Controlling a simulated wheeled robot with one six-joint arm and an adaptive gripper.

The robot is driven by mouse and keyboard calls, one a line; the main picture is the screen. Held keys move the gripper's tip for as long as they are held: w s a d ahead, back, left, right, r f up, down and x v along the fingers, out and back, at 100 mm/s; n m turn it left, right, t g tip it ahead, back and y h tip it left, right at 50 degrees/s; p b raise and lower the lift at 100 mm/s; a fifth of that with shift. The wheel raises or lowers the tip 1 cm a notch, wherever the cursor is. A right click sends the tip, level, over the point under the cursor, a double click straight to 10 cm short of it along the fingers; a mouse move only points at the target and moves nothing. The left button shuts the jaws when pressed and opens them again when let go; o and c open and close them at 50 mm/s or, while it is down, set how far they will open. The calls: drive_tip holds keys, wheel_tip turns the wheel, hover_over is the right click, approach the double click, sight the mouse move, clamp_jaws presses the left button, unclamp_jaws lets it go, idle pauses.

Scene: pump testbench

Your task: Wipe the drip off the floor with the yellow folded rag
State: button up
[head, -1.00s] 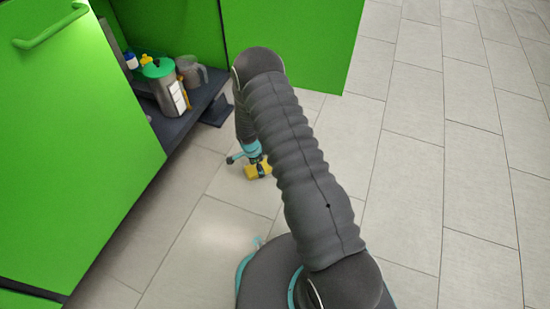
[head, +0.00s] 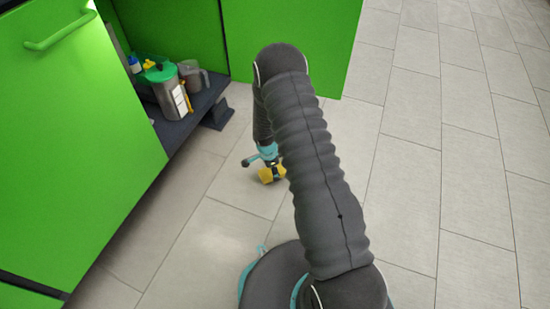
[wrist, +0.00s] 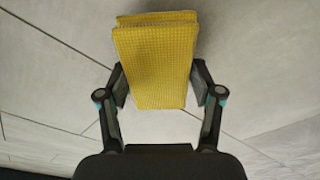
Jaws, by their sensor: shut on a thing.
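The yellow folded rag (wrist: 155,62) is between the two fingers of my gripper (wrist: 160,88) in the wrist view, and the fingers are shut on it from both sides. In the head view the rag (head: 268,175) shows as a small yellow patch at the end of my gripper (head: 270,168), low over the tiled floor. My arm covers part of the gripper there. I cannot tell whether the rag touches the floor. I cannot make out the drip in either view.
An open green cabinet (head: 85,110) stands at the left, with a green-lidded jug (head: 168,92), a clear measuring jug (head: 194,76) and small bottles on its dark shelf (head: 208,103). The tiled floor (head: 440,170) to the right is clear.

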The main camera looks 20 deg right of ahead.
drive_tip(key=shift+r+p, duration=0.65)
drive_tip(key=shift+r, duration=1.9)
